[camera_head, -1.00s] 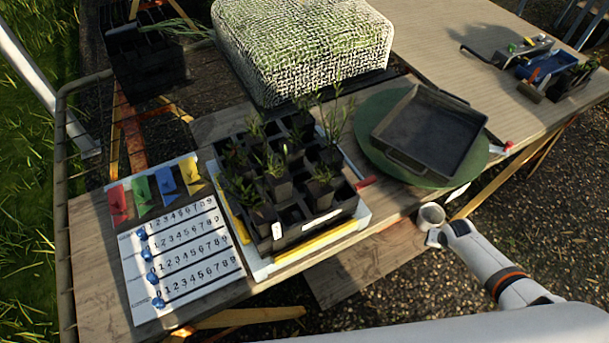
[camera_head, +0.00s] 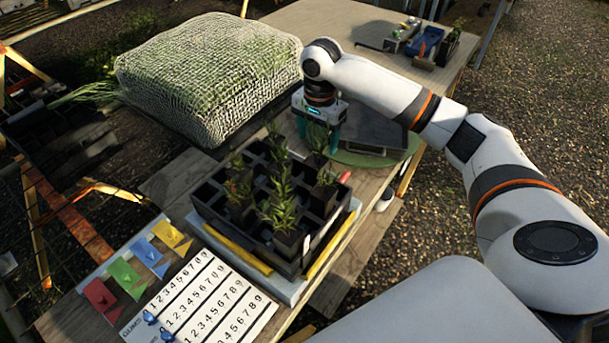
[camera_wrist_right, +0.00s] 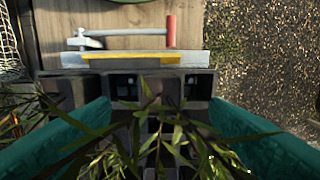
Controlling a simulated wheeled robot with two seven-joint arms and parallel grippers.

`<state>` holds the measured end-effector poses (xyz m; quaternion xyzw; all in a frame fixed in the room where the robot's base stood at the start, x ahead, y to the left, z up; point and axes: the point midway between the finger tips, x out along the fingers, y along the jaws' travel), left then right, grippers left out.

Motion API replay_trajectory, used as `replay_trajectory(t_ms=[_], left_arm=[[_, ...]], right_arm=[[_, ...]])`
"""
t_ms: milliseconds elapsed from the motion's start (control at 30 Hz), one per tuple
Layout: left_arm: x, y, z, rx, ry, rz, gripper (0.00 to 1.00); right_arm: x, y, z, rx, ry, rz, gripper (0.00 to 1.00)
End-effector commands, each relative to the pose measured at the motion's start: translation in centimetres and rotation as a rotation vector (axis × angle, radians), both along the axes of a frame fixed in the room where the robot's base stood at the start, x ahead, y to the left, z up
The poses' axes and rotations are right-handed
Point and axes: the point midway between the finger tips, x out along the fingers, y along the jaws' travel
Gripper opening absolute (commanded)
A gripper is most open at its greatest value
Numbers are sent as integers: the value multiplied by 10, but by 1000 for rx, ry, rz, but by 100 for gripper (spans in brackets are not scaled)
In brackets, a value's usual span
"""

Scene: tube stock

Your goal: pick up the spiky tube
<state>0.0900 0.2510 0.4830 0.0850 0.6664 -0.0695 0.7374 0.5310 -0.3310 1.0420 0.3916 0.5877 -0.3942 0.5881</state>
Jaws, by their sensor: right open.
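A black cell tray (camera_head: 222,224) holds several small plants in square black tubes. A plant with narrow, pointed leaves (camera_wrist_right: 165,140) shows at the bottom middle of the right wrist view, between the fingers. In the head view, a plant (camera_head: 317,138) stands below my right gripper at the tray's far end. Other narrow-leaved plants (camera_head: 283,212) stand nearer; I cannot tell surely which is the spiky tube. My right gripper (camera_head: 318,130) is open above the tray, its teal fingers spread on both sides of the leaves in the wrist view (camera_wrist_right: 160,112). My left gripper is not in view.
A netted block (camera_head: 210,75) stands behind the tray. A dark square pan (camera_head: 368,132) on a green disc (camera_head: 398,151) is partly hidden by my right arm. A number card (camera_head: 205,305) and coloured flags (camera_head: 125,272) lie at the front left. A red-handled tool (camera_wrist_right: 171,30) lies beyond the tray.

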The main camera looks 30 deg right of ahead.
Motion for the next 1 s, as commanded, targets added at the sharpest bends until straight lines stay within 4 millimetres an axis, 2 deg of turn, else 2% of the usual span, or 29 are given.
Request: replay_trajectory(t_ms=[100, 267, 467, 600, 733, 1000], left_arm=[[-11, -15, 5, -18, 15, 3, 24], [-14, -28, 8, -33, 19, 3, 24], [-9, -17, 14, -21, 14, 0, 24], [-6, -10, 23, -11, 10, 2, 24], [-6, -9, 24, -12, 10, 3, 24], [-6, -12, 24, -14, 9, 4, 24]], right_arm=[[-1, 0, -22, 0, 4, 0, 70], [0, 0, -42, 0, 1, 0, 70], [-2, 3, -56, 1, 1, 2, 70], [-5, 9, -77, 0, 2, 1, 70], [-4, 8, -94, -1, 0, 1, 70], [-4, 8, -99, 0, -2, 1, 70]])
